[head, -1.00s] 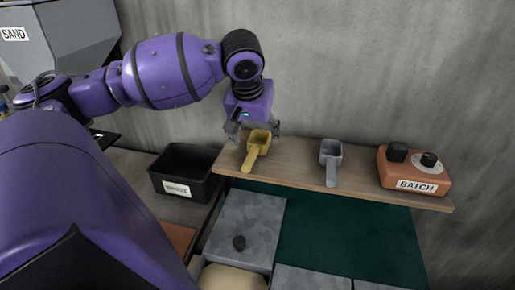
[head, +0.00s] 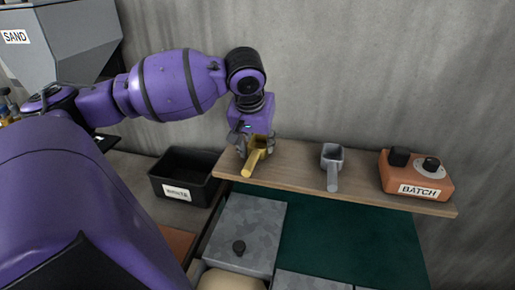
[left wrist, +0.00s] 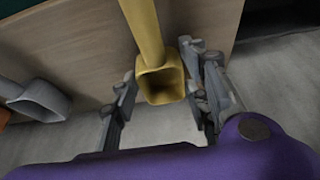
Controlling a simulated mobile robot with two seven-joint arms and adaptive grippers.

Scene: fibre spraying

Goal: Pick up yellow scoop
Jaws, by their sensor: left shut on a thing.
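The yellow scoop (head: 253,160) is at the left end of the wooden shelf, its handle pointing toward me. In the left wrist view the scoop (left wrist: 160,84) shows its open cup and its handle running up out of the frame. My left gripper (head: 253,145) is over the cup with one finger on each side, and it is shut on the scoop. The fingers also show in the left wrist view (left wrist: 161,88). I cannot tell whether the scoop is lifted clear of the shelf. My right gripper is not in view.
A grey scoop (head: 332,166) and an orange BATCH box (head: 416,176) with black knobs stand further right on the shelf (head: 295,169). A black bin (head: 185,174) is left of the shelf. A concrete wall rises close behind.

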